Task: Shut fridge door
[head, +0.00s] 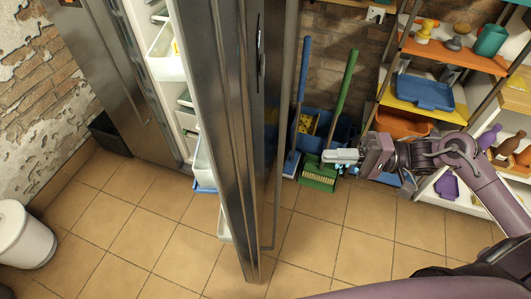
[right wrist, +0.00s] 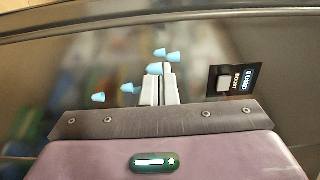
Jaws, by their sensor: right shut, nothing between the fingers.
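The fridge (head: 130,75) stands at the back left. Its door (head: 235,130) is wide open and juts toward me, seen nearly edge-on. White bins (head: 167,52) show inside to the left of the door. A long bar handle (head: 277,170) runs down the door's right, outer side. My right gripper (head: 340,157) is shut and empty, to the right of the door and apart from the handle in the head view. In the right wrist view, its fingers (right wrist: 160,88) point at a blurred, shiny surface with a small dark panel (right wrist: 234,80). My left gripper is out of view.
A blue broom (head: 301,85), a green broom (head: 340,110) and blue crates stand against the brick wall. A shelf rack (head: 455,55) with bottles and trays is at the right. A white bin (head: 22,237) stands at the left. Tiled floor (head: 150,225) is clear before the fridge.

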